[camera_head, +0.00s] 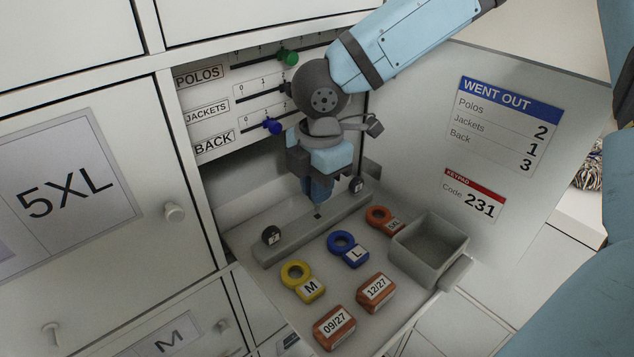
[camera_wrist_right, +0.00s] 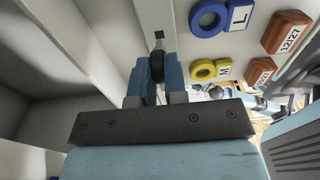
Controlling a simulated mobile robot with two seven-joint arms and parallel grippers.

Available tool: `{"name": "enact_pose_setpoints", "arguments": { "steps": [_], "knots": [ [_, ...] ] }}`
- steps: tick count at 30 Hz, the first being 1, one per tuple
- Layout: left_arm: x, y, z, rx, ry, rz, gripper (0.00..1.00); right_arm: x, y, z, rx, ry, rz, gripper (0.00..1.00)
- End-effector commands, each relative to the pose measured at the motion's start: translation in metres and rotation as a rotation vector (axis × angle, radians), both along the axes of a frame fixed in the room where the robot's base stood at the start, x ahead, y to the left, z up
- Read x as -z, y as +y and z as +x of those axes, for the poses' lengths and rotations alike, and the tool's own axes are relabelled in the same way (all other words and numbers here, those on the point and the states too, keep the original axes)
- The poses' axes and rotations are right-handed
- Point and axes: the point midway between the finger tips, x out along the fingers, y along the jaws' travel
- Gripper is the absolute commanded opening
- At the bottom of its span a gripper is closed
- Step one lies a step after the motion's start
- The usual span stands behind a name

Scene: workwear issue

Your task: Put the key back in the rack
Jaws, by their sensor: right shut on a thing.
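The rack (camera_head: 290,241) is a grey bar on the pull-out shelf. Two black round-headed keys stand in it, one near its left end (camera_head: 270,235) and one near its right end (camera_head: 357,185). My right gripper (camera_head: 317,200) points down over the middle of the rack, between these keys. In the wrist view my right gripper (camera_wrist_right: 157,85) is shut on a black key (camera_wrist_right: 157,66). The fingers hide most of the held key in the head view. My left gripper is not in view.
In front of the rack lie a yellow M ring tag (camera_head: 296,272), a blue L tag (camera_head: 341,244), an orange tag (camera_head: 379,215) and orange dated blocks (camera_head: 334,327). A grey open bin (camera_head: 399,257) stands at right. Behind are sliders with green (camera_head: 288,57) and blue (camera_head: 272,126) knobs.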

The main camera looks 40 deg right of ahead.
Motion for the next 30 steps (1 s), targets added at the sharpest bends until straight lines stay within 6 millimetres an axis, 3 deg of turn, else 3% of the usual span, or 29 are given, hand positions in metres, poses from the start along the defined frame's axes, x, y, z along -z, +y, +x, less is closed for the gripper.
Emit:
{"name": "enact_pose_setpoints", "arguments": {
  "steps": [30],
  "knots": [
    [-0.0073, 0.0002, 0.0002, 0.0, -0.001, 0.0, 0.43, 0.0004, 0.0, -0.0003, 0.0, 0.001, 0.0, 0.0]
  ]
}}
